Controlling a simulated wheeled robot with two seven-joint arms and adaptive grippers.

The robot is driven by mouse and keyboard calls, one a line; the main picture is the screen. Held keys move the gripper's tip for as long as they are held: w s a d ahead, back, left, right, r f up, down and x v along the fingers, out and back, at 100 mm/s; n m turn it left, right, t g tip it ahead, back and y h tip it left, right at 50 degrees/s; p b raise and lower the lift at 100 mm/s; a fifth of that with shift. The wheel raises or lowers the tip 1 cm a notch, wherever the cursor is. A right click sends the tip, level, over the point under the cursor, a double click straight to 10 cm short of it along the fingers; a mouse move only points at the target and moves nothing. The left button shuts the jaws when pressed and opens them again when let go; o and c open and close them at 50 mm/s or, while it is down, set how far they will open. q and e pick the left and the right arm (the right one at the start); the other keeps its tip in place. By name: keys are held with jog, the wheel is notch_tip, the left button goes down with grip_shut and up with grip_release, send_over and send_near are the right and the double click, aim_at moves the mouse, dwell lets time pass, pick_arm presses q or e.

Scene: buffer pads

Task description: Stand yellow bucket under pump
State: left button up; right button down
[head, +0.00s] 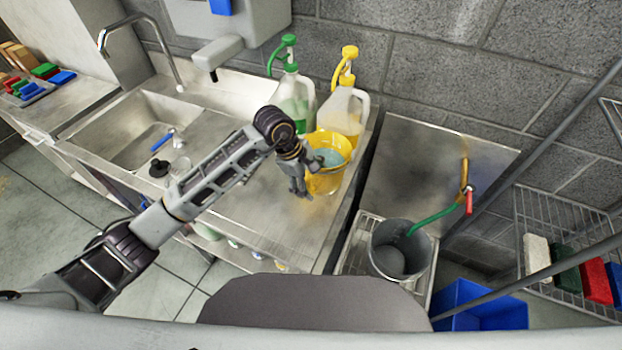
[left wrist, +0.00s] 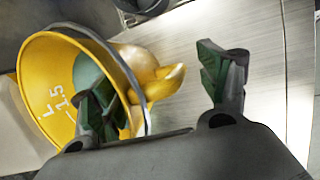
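The yellow bucket (head: 326,184) stands on the steel counter, in front of the jug with the yellow pump (head: 345,65). Its inside looks pale teal at the bottom. In the left wrist view the bucket (left wrist: 45,95) fills the left side, with a "1.5 L" mark inside and a yellow lug on its right. My left gripper (head: 303,172) is at the bucket's left side. In the left wrist view the left gripper (left wrist: 162,90) has its fingers wide apart, one overlapping the bucket's mouth and one out to the right. Whether they touch it, I cannot tell. My right gripper is not in view.
A jug with a green pump (head: 293,95) stands left of the yellow one. A sink with a tap (head: 150,50) lies farther left. A grey bucket (head: 400,250) with a green hose stands to the right. A blue crate (head: 470,300) is on the floor.

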pick_arm(q)
jog(key=shift+r, duration=0.1)
dwell(0.4)
jog(key=w+b+v, duration=0.1)
jog(key=v, duration=1.1)
jog(key=shift+s, duration=0.45)
